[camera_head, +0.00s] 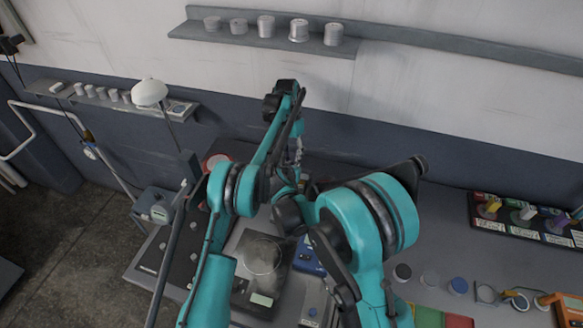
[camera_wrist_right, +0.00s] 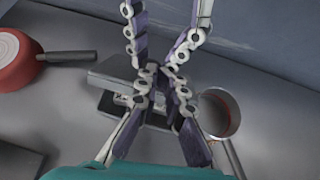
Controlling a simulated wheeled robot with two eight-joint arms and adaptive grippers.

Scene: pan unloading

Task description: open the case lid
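The case (camera_wrist_right: 112,72) shows in the right wrist view as a grey box with a flat grey top and a darker base. It stands on the grey table, partly hidden behind fingers. The lower pair of fingers is my right gripper (camera_wrist_right: 164,80), with a gap between its tips in front of the case. A second pair from the top appears to be my left gripper (camera_wrist_right: 157,62), its tips also apart. My left gripper (camera_head: 293,158) shows small in the head view, over the table. My arms largely hide the case and right gripper there. Contact with the lid is unclear.
A red pan (camera_wrist_right: 15,62) with a dark handle lies left of the case, and a round metal pan (camera_wrist_right: 217,113) stands right. In the head view, a glass dish (camera_head: 262,255) is in front, a grey device (camera_head: 156,206) stands left, and coloured racks (camera_head: 497,210) stand right.

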